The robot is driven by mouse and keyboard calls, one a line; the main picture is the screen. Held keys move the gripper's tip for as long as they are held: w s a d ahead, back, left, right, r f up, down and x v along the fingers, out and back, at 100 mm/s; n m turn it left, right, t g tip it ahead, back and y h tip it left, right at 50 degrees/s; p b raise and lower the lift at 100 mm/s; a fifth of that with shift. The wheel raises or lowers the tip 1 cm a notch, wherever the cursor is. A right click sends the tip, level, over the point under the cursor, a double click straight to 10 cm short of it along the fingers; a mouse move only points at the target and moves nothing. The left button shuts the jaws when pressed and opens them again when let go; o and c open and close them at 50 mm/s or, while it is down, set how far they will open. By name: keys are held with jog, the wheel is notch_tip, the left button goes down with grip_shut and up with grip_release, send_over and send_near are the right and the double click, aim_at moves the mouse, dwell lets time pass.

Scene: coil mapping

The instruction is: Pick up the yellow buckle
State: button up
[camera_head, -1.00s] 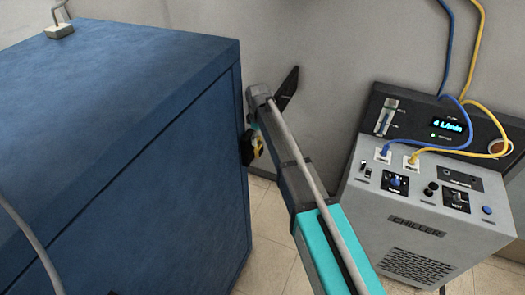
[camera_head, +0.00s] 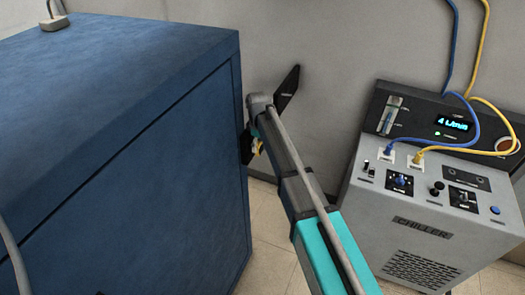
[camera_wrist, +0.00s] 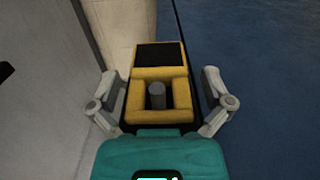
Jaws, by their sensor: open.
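The yellow buckle (camera_wrist: 158,75) is in the middle of the wrist view, a yellow frame with a dark panel at its far end and a grey post in its opening. My gripper (camera_wrist: 160,92) is open, with one grey finger on each side of the buckle. Whether the fingers touch it I cannot tell. In the head view a small bit of the yellow buckle (camera_head: 261,148) shows beside the blue cabinet's right edge, mostly hidden behind my arm.
The large blue cabinet (camera_head: 130,130) fills the left. A grey chiller (camera_head: 435,225) with blue and yellow cables stands at the right. A pale wall (camera_head: 320,50) is behind. Tiled floor (camera_head: 270,235) shows between cabinet and chiller.

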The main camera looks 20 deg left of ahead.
dwell(0.6)
jog(key=c, duration=1)
